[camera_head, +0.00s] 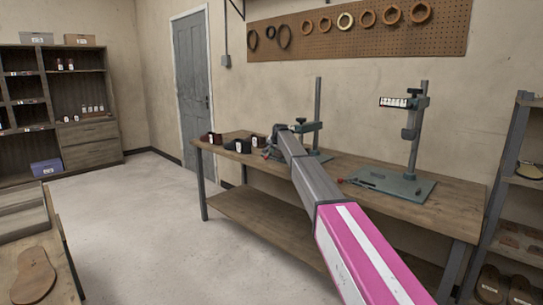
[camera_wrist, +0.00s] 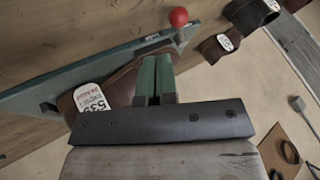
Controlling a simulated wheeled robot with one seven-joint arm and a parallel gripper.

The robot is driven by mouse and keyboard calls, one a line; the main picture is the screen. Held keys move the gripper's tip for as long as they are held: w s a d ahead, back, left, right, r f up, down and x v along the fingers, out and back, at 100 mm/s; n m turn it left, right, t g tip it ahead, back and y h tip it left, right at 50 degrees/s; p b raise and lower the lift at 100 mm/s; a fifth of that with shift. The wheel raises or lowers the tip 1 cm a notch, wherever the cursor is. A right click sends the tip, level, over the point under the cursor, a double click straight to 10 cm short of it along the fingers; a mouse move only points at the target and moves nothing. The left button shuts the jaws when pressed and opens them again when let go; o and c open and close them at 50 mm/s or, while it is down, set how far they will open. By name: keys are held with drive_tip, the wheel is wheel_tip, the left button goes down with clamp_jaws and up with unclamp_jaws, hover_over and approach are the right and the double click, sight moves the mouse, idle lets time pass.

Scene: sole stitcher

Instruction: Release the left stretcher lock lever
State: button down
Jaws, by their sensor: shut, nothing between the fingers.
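The left stretcher (camera_head: 318,98) stands on the bench, its lower part mostly hidden behind my arm. In the wrist view its green base plate (camera_wrist: 100,72) runs diagonally, with a lever ending in a red ball knob (camera_wrist: 179,17) at its upper right end. A brown leather shoe (camera_wrist: 122,82) with a white number tag lies by the plate, partly behind my fingers. My gripper (camera_wrist: 156,60) is shut and empty, its green fingertips over the shoe and below the knob in the picture, apart from the knob. The lever's own shaft is barely visible.
A second stretcher (camera_head: 405,185) with a red-tipped lever (camera_head: 341,181) stands to the right on the workbench (camera_head: 235,160). Dark tagged pieces (camera_head: 243,145) sit at the bench's left end. A pegboard (camera_head: 350,35) hangs behind. The floor at left is clear.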

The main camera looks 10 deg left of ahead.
drive_tip(key=x, duration=0.9)
drive_tip(key=shift+w+a+f, duration=0.1)
drive_tip(key=shift+w+f, duration=0.05)
drive_tip(key=shift+f, duration=0.1)
drive_tip(key=shift+a, duration=0.1)
